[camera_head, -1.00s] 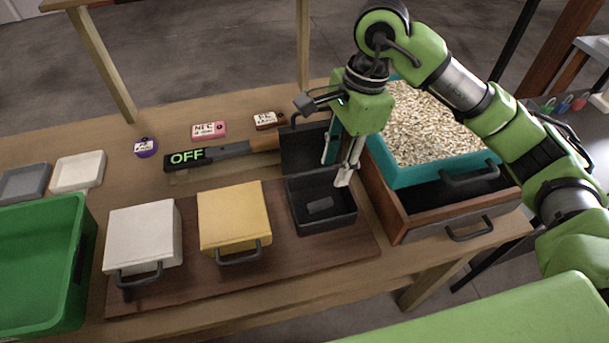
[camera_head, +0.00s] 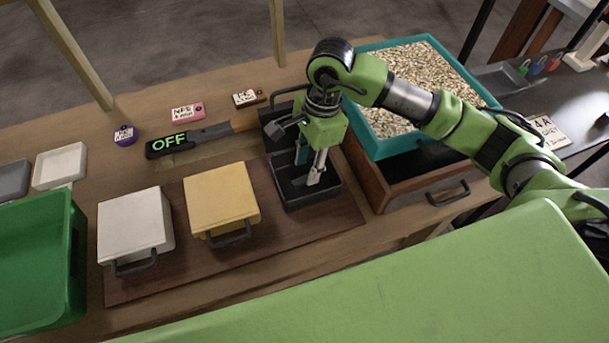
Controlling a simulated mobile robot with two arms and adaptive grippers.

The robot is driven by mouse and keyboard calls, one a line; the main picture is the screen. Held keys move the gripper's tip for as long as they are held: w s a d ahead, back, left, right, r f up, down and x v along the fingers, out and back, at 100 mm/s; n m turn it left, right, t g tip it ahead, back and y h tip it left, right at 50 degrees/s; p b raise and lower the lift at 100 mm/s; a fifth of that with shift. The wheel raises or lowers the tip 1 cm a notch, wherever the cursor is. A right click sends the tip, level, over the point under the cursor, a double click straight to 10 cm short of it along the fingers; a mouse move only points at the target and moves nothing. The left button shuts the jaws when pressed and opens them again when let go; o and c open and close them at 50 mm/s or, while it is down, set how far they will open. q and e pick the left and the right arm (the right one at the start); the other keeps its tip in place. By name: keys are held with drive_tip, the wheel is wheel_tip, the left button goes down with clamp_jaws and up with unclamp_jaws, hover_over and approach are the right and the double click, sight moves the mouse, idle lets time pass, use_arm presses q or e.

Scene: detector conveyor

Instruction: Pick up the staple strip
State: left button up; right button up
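The open black box (camera_head: 330,196) stands on the brown board, its lid raised at the back. A small dark grey piece (camera_head: 299,182), which looks like the staple strip, lies on the box floor and is hard to make out. My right gripper (camera_head: 310,172) points down into the box, its fingertips low inside, beside or over the piece. Its two fingers look apart, with nothing clearly between them. I cannot tell whether they touch the piece. My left gripper is not in view.
A yellow box (camera_head: 222,195) and a white box (camera_head: 134,222), both closed, stand left of the black box. A detector wand reading OFF (camera_head: 170,143) lies behind. A teal-rimmed tray of pellets (camera_head: 425,95) stands right. A green bin (camera_head: 72,262) is at left.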

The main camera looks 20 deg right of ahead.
sight(305, 178)
drive_tip(key=shift+a+f+p, duration=0.15)
drive_tip(key=shift+f+p, duration=0.05)
drive_tip(key=shift+f, duration=0.65)
drive_tip(key=shift+a+f+p, duration=0.1)
drive_tip(key=shift+f+p, duration=0.1)
drive_tip(key=shift+f, duration=0.65)
drive_tip(key=shift+c, duration=0.4)
clamp_jaws()
